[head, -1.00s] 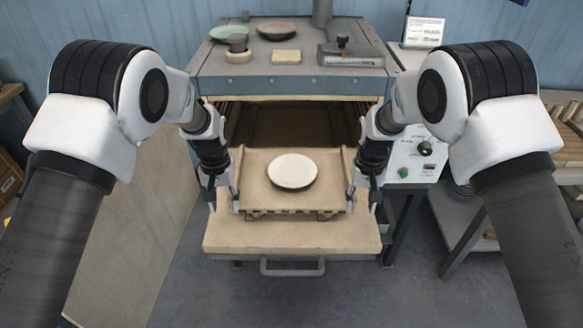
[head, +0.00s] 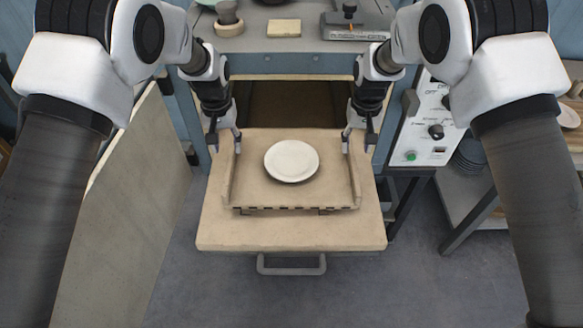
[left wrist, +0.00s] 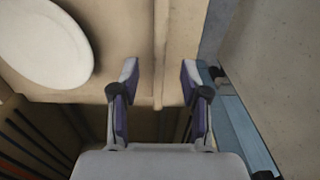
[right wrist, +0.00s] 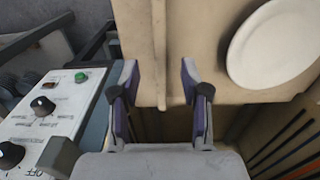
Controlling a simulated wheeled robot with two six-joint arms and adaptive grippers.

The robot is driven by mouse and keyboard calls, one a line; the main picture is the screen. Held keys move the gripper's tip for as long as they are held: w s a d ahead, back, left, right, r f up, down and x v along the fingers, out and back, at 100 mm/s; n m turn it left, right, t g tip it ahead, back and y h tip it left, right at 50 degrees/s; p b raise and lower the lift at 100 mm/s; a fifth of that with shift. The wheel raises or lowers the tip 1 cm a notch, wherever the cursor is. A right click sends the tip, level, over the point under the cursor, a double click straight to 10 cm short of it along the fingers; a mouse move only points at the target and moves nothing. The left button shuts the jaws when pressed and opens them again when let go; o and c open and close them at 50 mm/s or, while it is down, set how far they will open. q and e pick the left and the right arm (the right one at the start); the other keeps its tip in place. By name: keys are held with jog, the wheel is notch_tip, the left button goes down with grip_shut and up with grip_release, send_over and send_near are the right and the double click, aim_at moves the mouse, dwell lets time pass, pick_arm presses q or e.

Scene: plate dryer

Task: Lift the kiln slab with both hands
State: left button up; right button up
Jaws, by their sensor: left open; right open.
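The kiln slab (head: 240,180) is a tan board with raised side rims, lying level on the pulled-out shelf. A white round plate (head: 291,161) rests on it. My left gripper (head: 224,141) is open at the slab's left rim, near its far end. In the left wrist view the rim (left wrist: 158,40) runs between the open fingertips (left wrist: 160,73). My right gripper (head: 359,141) is open at the right rim, also near the far end. In the right wrist view that rim (right wrist: 159,45) lies between its fingertips (right wrist: 160,70). I cannot tell whether any finger touches the slab.
The tan shelf (head: 290,232) with a grey handle (head: 291,266) extends from the dark kiln opening (head: 290,103). A control panel (head: 425,130) stands right of it. A tan panel (head: 135,195) stands to the left. The kiln top holds several items.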

aim_at(230, 159)
pick_arm(q)
jog(key=f, duration=0.5)
jog(key=shift+w, duration=0.25)
pick_arm(e)
jog(key=f, duration=0.5)
jog(key=shift+w, duration=0.25)
pick_arm(q)
jog(key=shift+s+f, duration=0.2)
jog(key=shift+f, duration=0.4)
pick_arm(e)
jog(key=shift+s+f, duration=0.2)
jog(key=shift+f, duration=0.4)
pick_arm(q)
jog(key=shift+w+f, duration=0.15)
jog(key=shift+f, duration=0.1)
pick_arm(e)
jog(key=shift+w+f, duration=0.15)
jog(key=shift+f, duration=0.1)
pick_arm(q)
jog(key=shift+r, duration=0.1)
grip_shut()
pick_arm(e)
jog(key=shift+r, duration=0.1)
grip_shut()
